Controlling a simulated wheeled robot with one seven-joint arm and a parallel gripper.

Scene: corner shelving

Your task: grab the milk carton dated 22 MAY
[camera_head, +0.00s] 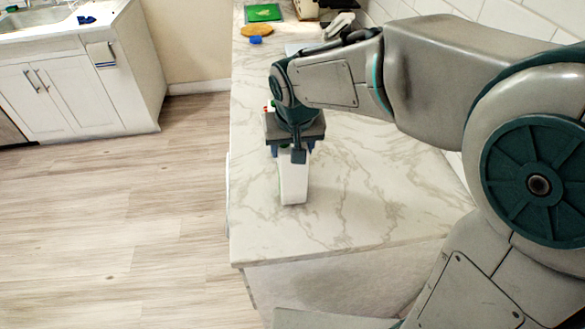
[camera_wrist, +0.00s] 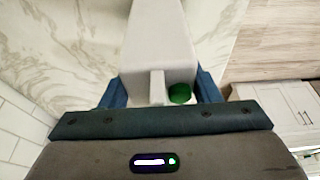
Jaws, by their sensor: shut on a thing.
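A white milk carton (camera_head: 293,185) is upright over the marble counter, below my gripper (camera_head: 291,150). My gripper points down and is shut on the carton near its top. In the wrist view the carton (camera_wrist: 155,45) lies between the two blue fingers (camera_wrist: 161,90), with its green cap (camera_wrist: 180,93) close to the palm. No date is readable on the faces in view. I cannot tell whether the carton's base touches the counter or is slightly above it.
The marble counter (camera_head: 340,225) is clear in front and to the right of the carton. Small red and green bits show behind my gripper, mostly hidden. A green board (camera_head: 264,13), a round brown item (camera_head: 256,30) and a blue item (camera_head: 256,40) lie farther back.

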